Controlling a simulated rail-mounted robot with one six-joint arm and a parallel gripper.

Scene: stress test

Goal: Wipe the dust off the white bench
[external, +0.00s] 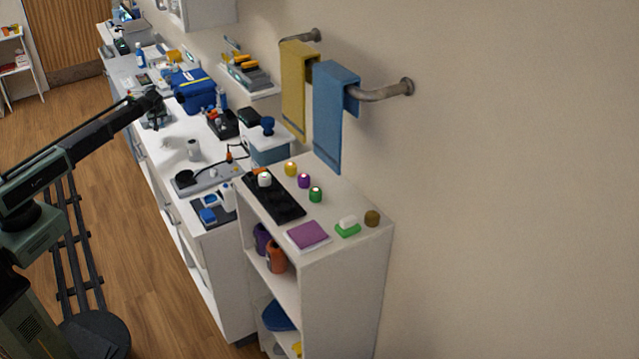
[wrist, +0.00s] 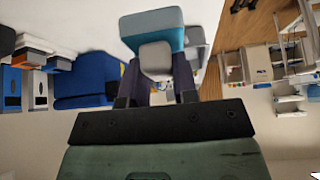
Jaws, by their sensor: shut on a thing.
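The long white bench (external: 172,143) runs from the shelf unit back along the wall in the external view. My gripper (external: 157,107) is over the bench's middle stretch, left of the blue bag. In the wrist view my gripper (wrist: 155,78) has its two dark fingers closed on the light grey handle of a teal and grey wiping block (wrist: 152,38). The block's far face is hidden. In the external view it is too small to tell whether the block touches the bench. I cannot make out any dust on the bench.
The blue bag (external: 193,82) stands close right of my gripper, with a black caddy (external: 222,124) nearer. A white mug (external: 193,150) and a grey tray (external: 208,178) stand on the near bench. A white shelf unit (external: 345,255) closes the near end. Far bench is cluttered.

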